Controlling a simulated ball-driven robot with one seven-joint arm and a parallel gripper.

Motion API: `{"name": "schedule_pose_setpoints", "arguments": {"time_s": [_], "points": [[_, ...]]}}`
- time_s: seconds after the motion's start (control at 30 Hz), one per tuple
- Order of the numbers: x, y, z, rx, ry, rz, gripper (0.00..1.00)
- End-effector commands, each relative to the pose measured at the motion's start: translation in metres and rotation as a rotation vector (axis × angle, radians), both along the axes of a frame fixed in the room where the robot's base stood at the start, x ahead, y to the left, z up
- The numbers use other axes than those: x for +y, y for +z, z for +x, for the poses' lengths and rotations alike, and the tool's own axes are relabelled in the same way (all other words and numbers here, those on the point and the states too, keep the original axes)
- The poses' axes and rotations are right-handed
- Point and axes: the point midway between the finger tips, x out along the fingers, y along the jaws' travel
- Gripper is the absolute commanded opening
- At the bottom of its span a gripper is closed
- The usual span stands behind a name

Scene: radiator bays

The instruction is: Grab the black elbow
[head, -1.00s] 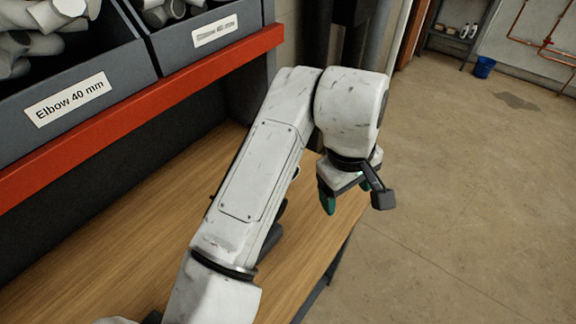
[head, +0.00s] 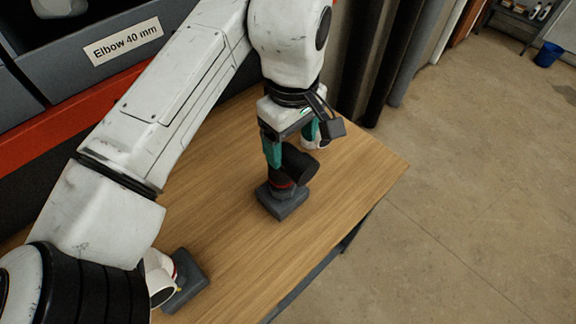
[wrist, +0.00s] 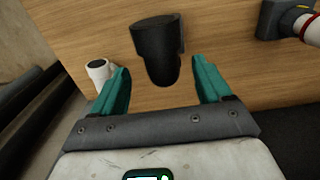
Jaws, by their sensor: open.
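The black elbow (head: 300,165) stands on a grey base (head: 283,205) with a red ring at its foot, on the wooden bench. My gripper (head: 291,155) is right above it, its teal fingers pointing down and apart. In the wrist view the black elbow (wrist: 157,45) shows between the open fingertips of my gripper (wrist: 161,66), with a gap on each side. The fingers do not appear to touch it. In the head view the gripper is close to the elbow, and the height between them is hard to judge.
A white fitting (wrist: 98,70) stands left of the fingers in the wrist view. Another white elbow (head: 158,277) sits on its own grey base at the bench's near left. A bin labelled "Elbow 40 mm" (head: 122,42) is at upper left. Bare bench (head: 360,165) lies to the right.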

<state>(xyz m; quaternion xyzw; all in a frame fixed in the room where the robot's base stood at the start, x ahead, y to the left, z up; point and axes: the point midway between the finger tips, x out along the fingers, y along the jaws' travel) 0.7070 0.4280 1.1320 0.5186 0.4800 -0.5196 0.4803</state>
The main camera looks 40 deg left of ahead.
Motion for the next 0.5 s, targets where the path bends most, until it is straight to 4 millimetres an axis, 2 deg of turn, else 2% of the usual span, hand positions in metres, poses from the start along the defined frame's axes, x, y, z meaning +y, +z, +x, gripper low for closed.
{"name": "schedule_pose_setpoints", "arguments": {"time_s": [0.5], "points": [[0.008, -0.044, -0.001, 0.000, 0.000, 0.002, 0.77]]}}
